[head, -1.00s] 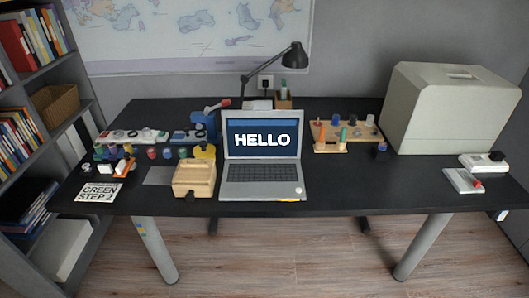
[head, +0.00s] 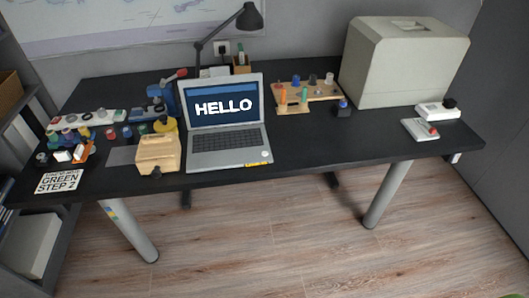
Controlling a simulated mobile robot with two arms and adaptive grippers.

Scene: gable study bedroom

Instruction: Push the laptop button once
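The laptop (head: 224,148) stands open near the middle of the black desk, its screen (head: 223,104) lit and showing "HELLO" on blue. A small round pale button (head: 264,154) sits at the right end of its front palm rest, with a yellow label (head: 257,164) at the edge just below it. Neither of my grippers shows in the head view.
A wooden box (head: 158,152) stands close to the laptop's left side. A pegboard with coloured pegs (head: 320,90) and a small dark blue object (head: 343,107) are to its right. A large beige case (head: 405,65) fills the back right. The desk (head: 320,145) right of the laptop is clear.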

